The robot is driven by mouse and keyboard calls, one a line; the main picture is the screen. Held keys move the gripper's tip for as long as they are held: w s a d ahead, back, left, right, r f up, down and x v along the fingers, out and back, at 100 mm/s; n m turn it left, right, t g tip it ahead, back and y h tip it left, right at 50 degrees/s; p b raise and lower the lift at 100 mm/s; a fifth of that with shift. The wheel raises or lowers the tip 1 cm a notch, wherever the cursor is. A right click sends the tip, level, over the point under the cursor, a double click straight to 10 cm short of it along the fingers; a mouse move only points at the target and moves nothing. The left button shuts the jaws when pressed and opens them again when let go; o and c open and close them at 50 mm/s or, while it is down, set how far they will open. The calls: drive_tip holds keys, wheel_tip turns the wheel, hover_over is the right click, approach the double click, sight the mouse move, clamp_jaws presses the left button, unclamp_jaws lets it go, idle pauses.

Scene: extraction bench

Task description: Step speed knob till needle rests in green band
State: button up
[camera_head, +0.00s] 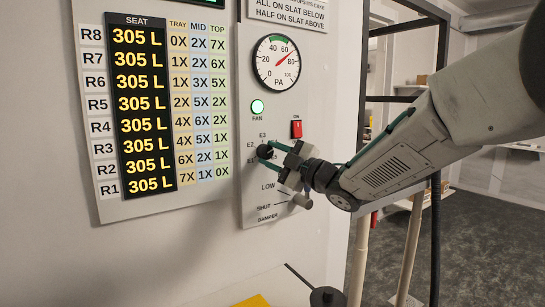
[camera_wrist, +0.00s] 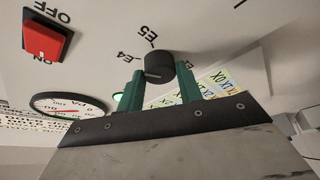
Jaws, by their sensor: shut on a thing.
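The black speed knob (camera_head: 265,152) is on the light wall panel, with labels E1 to E5 around it. My gripper (camera_head: 272,155) is shut on the knob, its green fingers on either side of it. The wrist view shows the knob (camera_wrist: 158,66) between the two fingertips; which label it points to is not clear. The round PA gauge (camera_head: 277,63) is above. Its red needle (camera_head: 286,56) points up and right, between 60 and 80. The green band (camera_head: 278,39) lies at the top of the dial, and the needle is to the right of it.
A lit green FAN lamp (camera_head: 257,107) and a red switch (camera_head: 296,129) sit between gauge and knob. A damper lever (camera_head: 301,200) sticks out below my gripper. A number board (camera_head: 142,110) hangs to the left. A dark frame (camera_head: 362,95) stands right of the panel.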

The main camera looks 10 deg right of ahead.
drive_tip(key=shift+n+g, duration=0.3)
drive_tip(key=shift+n, duration=0.4)
drive_tip(key=o, duration=1)
drive_tip(key=v, duration=0.8)
drive_tip(key=shift+a, duration=0.1)
